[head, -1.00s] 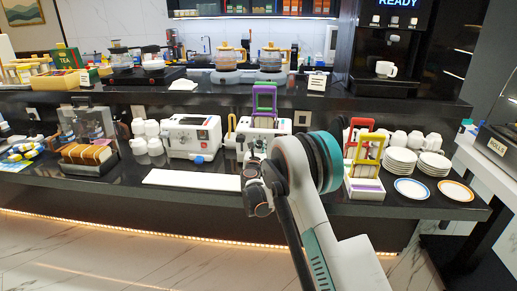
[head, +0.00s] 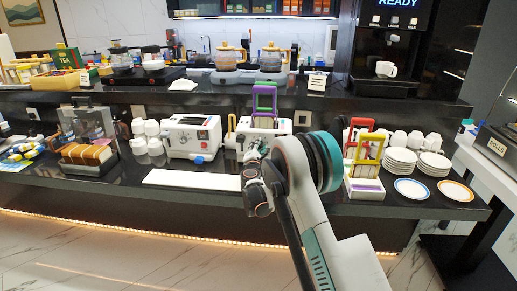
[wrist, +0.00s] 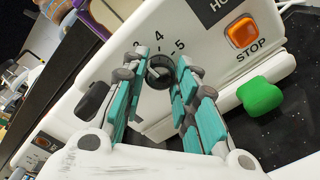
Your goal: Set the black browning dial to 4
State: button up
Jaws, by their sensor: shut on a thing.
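The black browning dial (wrist: 159,73) is on the white toaster's front (wrist: 215,62) in the wrist view, between my fingertips. The printed numbers 4 and 5 show beside the dial, with a partly hidden mark to their left. I cannot clearly tell where its pointer stands. My gripper (wrist: 160,70) has its teal-padded fingers closed on either side of the dial. In the head view the toaster (head: 283,126) stands at the middle of the counter, partly hidden by my arm, and the dial is hidden there.
An orange STOP button (wrist: 242,32) and a green knob (wrist: 260,96) sit right of the dial; a black lever (wrist: 92,101) is on the left. A purple rack (head: 264,98) stands at the toaster. Another white toaster (head: 193,137) is to the left, stacked plates (head: 399,160) to the right.

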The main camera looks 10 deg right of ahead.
jog(key=shift+f+m, duration=0.1)
jog(key=shift+m, duration=3.8)
jog(key=o, duration=1.1)
jog(key=shift+s, duration=0.15)
jog(key=v, duration=1.1)
jog(key=shift+s+a, duration=0.15)
jog(key=shift+s, duration=0.2)
